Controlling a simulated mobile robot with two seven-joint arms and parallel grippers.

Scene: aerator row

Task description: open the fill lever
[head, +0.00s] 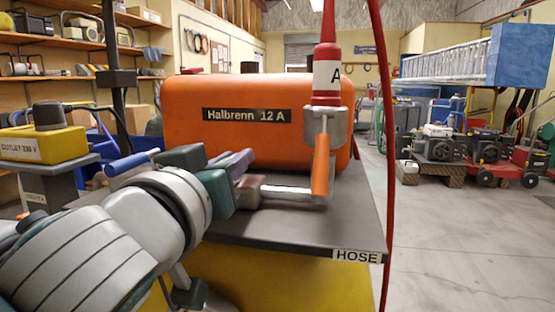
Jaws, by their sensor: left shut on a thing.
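The fill lever (321,168) is an orange handle hanging almost straight down from a grey metal fitting (325,124). The fitting sits under a red nozzle (328,75) with a white label "A". My left gripper (318,194) reaches in from the left and is shut on the lever's lower end. The exact finger contact is partly hidden. An orange tank (257,143) marked "Halbrenn 12 A" lies behind the lever. My right gripper is not in view.
A dark bench top (345,232) with a "HOSE" label lies below. A red hose (384,130) hangs just right of the lever. A yellow outlet box (42,144) stands at the left. Open floor (455,235) lies at the right, before several machines.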

